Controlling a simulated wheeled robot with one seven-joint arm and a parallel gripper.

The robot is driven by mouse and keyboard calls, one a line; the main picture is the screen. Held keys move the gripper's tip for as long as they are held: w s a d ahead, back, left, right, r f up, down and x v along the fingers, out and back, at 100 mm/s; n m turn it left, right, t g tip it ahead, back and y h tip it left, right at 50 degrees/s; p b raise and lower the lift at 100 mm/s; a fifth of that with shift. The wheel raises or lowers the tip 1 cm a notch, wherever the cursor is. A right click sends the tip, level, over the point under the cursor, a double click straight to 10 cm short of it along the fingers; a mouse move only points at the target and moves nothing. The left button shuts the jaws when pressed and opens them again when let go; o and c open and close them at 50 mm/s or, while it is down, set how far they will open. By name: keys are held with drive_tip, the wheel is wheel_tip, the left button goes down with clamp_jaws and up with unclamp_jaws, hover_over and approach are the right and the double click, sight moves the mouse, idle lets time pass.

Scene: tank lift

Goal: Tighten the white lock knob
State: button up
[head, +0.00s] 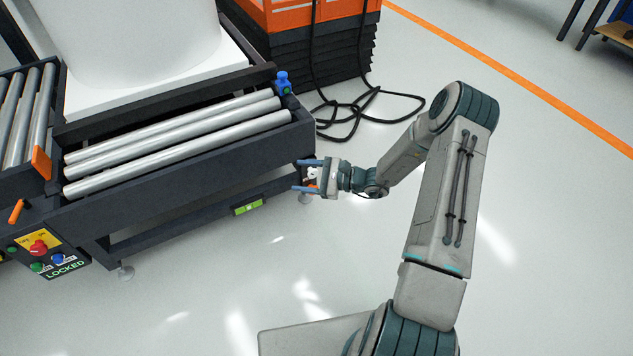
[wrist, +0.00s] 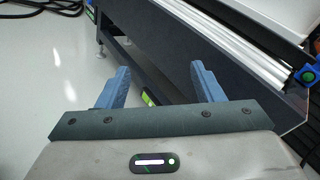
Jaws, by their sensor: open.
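My gripper (head: 297,175) is open at the right end of the dark roller table (head: 200,160), its two blue fingers pointing left toward the table. A small white piece (head: 311,173) with a bit of orange below it shows between the fingers in the head view. It may be the white lock knob, but it is mostly hidden and I cannot tell if the fingers touch it. In the wrist view the open fingers (wrist: 160,85) frame the table's dark lower frame, and no white knob is visible there.
A blue knob (head: 283,82) sits on the table's top corner. A green level (head: 248,207) is on the lower rail. A control panel (head: 45,252) reads LOCKED. A black cable (head: 350,112) lies on the floor behind. The floor in front is clear.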

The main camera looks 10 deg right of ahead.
drive_tip(key=w+d+f+m+t+h+b, duration=0.1)
drive_tip(key=w+d+f+m+t, duration=0.1)
drive_tip(key=d+f+m+t, duration=0.3)
drive_tip(key=w+f+m+t+h+b, duration=0.1)
drive_tip(key=w+f+m+t+h, duration=0.15)
drive_tip(key=f, duration=0.35)
drive_tip(key=m+t+h+b, duration=0.25)
drive_tip(key=m+h, duration=0.35)
drive_tip(key=m, duration=0.3)
approach(314, 174)
drive_tip(key=shift+n, duration=0.35)
drive_tip(key=b+x, duration=0.1)
drive_tip(key=x, duration=0.1)
drive_tip(key=b+x, duration=0.2)
drive_tip(key=x, duration=0.1)
drive_tip(key=b+x, duration=0.1)
drive_tip(key=x, duration=0.1)
drive_tip(key=shift+w+f+b, duration=0.15)
drive_tip(key=shift+f+b, duration=0.15)
drive_tip(key=shift+b, duration=0.05)
drive_tip(key=shift+w+a+r, duration=0.15)
drive_tip(key=shift+w+a, duration=0.1)
drive_tip(key=shift+w, duration=0.25)
drive_tip(key=c, duration=1)
